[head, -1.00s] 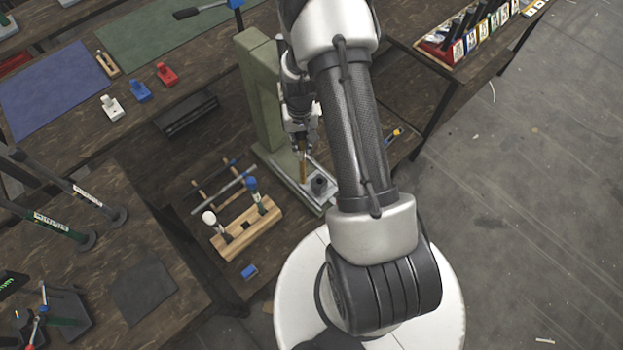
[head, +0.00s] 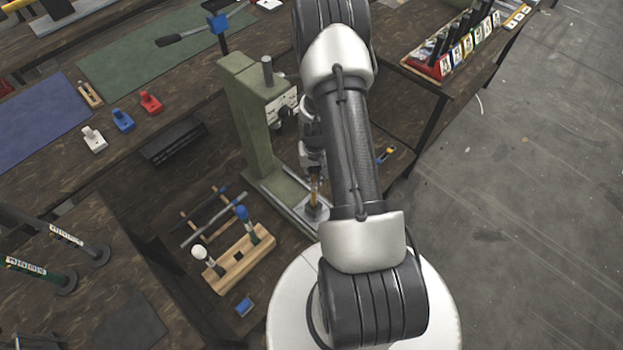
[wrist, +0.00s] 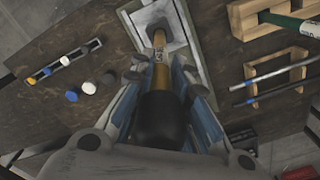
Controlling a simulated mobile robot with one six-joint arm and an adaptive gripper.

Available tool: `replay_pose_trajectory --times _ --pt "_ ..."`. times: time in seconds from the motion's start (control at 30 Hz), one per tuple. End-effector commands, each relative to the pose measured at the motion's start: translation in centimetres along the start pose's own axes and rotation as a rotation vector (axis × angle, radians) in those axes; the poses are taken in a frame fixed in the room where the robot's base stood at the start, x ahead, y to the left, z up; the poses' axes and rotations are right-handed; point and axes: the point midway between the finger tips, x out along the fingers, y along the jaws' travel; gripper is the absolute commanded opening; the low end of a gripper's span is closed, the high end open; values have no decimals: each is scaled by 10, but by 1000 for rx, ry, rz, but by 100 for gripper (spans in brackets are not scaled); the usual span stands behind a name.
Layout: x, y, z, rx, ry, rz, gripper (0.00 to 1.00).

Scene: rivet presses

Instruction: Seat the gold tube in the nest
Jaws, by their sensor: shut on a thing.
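The gold tube (wrist: 161,78) is held between the fingers of my gripper (wrist: 160,85) in the wrist view. A black rounded part lies at its near end, and a small pale marking shows along it. In the head view the tube (head: 314,188) hangs below my gripper (head: 313,172), roughly upright. Its far end points at the dark nest (wrist: 174,31) on the pale base plate of the green press. I cannot tell whether the tube's tip touches the nest.
The green press column (head: 248,130) stands close left of my gripper. A wooden rack (head: 241,262) with a white-topped and a blue-topped tool is at lower left, beside a rod stand (head: 213,214). A small blue block (head: 243,306) lies near the bench edge.

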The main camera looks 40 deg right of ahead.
Motion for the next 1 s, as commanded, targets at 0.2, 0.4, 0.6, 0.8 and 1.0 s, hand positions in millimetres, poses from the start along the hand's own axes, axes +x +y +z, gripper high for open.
replay_pose_trajectory --times 0.2,0.4,0.6,0.8,1.0 --pt "11 2 1 1 3 0 0" --pt "13 2 1 1 3 0 0" --pt "14 2 1 1 2 0 25" --pt "14 2 1 1 2 0 36" --pt "14 2 1 1 2 0 36"
